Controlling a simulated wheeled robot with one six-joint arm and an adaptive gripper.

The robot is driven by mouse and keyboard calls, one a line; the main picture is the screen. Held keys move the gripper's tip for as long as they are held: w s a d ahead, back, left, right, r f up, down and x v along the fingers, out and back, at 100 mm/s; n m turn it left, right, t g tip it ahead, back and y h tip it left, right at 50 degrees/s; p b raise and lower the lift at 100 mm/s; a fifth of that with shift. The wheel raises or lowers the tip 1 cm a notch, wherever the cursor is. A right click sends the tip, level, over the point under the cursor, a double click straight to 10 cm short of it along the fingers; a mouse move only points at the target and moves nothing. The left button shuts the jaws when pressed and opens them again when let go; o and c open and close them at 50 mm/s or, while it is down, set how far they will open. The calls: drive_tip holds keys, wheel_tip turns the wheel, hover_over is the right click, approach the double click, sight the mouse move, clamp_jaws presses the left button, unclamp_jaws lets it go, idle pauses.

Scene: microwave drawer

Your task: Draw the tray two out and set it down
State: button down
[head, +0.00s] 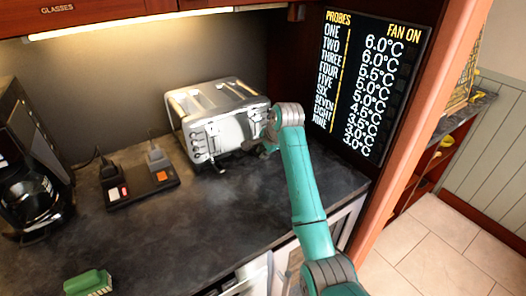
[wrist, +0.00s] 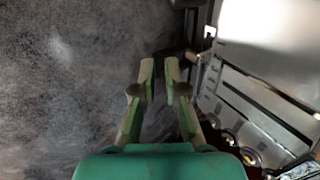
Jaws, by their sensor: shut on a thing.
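A silver toaster (head: 215,120) stands at the back of the dark counter, its levers and knobs facing the front; its panel and knobs show close up in the wrist view (wrist: 262,105). My gripper (head: 266,147) is at the toaster's right front corner, low down. In the wrist view its green fingers (wrist: 165,68) are nearly together on a small dark tab (wrist: 174,52) beside the toaster's edge. The fingertips hide most of the tab. I cannot make out a tray, nor tell whether the tab belongs to one.
A black switch box (head: 138,183) with lit switches and plugs lies left of the toaster. A coffee maker (head: 30,165) stands at far left and a green object (head: 88,283) at front left. A probe display (head: 365,80) is behind at right.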

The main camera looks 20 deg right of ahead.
idle(0.4)
drive_tip(key=shift+s+d+r, duration=0.1)
drive_tip(key=shift+s+d, duration=0.85)
drive_tip(key=shift+s, duration=2.05)
drive_tip(key=shift+s+d+f, duration=0.1)
drive_tip(key=shift+s+d, duration=0.9)
drive_tip(key=shift+s, duration=1.95)
drive_tip(key=shift+s+d+r, duration=0.1)
drive_tip(key=shift+s+d, duration=0.85)
drive_tip(key=shift+s, duration=2.05)
